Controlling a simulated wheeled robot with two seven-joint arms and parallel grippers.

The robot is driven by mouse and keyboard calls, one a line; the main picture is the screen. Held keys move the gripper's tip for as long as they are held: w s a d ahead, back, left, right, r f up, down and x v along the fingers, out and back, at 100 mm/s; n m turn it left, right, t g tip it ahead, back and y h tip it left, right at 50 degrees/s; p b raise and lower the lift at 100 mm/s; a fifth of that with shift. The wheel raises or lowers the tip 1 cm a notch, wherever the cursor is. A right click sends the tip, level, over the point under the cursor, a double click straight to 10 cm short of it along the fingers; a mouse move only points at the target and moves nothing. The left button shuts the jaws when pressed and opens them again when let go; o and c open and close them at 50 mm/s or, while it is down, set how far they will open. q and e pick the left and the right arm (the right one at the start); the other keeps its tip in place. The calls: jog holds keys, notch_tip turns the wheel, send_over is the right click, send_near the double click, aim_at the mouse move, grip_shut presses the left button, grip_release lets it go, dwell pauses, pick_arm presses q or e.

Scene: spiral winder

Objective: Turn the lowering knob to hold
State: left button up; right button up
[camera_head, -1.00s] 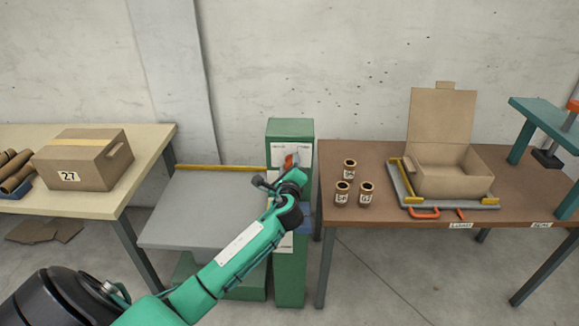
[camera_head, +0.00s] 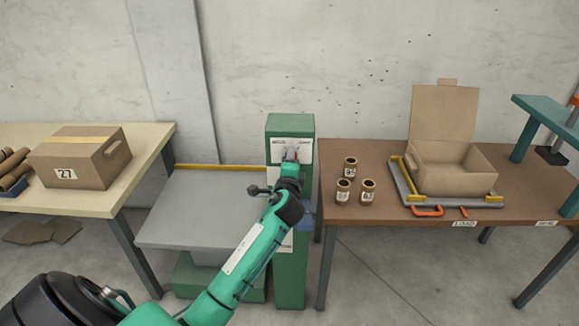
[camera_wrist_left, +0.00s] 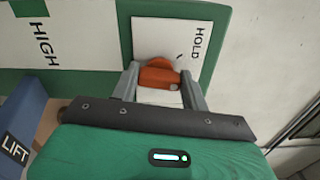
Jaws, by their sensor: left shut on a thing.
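The lowering knob (camera_wrist_left: 158,76) is orange and sits on a white plate marked HOLD (camera_wrist_left: 180,38) in the left wrist view. My left gripper (camera_wrist_left: 160,80) is shut on the knob, one finger on each side of it. In the head view my left gripper (camera_head: 291,156) reaches the upper front of the green post (camera_head: 291,124) and hides most of the knob. A small dark mark on the plate lies near the HOLD lettering. My right gripper is not in view.
A grey lift platform (camera_head: 195,215) with a yellow rear edge stands left of the post. A brown table (camera_head: 390,210) with several cores and an open carton (camera_head: 450,175) is on the right. A pale table (camera_head: 110,195) holds a closed box (camera_head: 80,160) on the left.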

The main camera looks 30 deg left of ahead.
pick_arm(q)
jog(key=n+b, duration=0.1)
jog(key=n, duration=0.2)
jog(key=n+b, duration=0.1)
jog(key=n, duration=0.2)
jog(key=n+b, duration=0.1)
jog(key=n, duration=0.2)
jog(key=shift+f+n, duration=0.3)
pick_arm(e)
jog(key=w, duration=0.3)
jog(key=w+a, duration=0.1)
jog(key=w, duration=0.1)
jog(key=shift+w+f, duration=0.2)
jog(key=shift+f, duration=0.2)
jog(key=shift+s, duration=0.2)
pick_arm(q)
jog(key=o, duration=1)
jog(key=shift+d, duration=0.1)
